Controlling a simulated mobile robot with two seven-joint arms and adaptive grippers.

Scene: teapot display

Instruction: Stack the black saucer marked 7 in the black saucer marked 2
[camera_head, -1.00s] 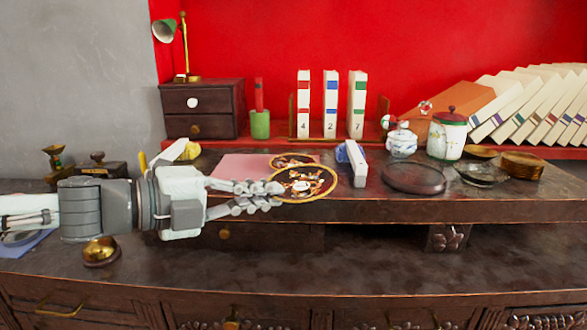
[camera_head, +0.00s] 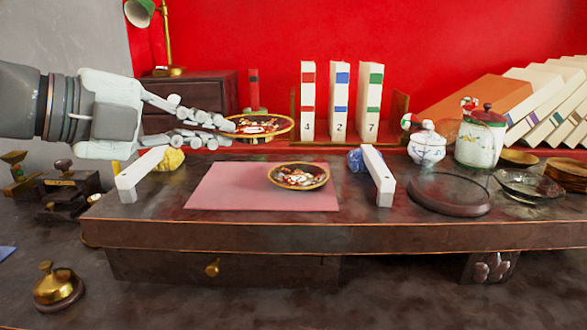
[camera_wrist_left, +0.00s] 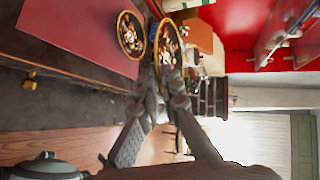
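My left gripper (camera_head: 225,127) is shut on the left rim of a black saucer (camera_head: 262,125) with a gold edge and a coloured pattern. It holds the saucer nearly level, up in the air behind and left of a second black saucer (camera_head: 298,175). This second saucer lies on the pink mat (camera_head: 225,190). In the left wrist view the held saucer (camera_wrist_left: 168,42) is at the fingertips, and the saucer on the mat (camera_wrist_left: 130,35) is beside it, apart. I cannot read a number on either saucer. My right gripper is not in view.
White blocks (camera_head: 140,175) (camera_head: 378,176) stand either side of the mat. A dark round stand (camera_head: 450,194), a lidded pot (camera_head: 427,145) and a jar (camera_head: 481,138) are at the right. Books marked 4, 2 and 7 (camera_head: 340,100) stand behind. The mat's left part is clear.

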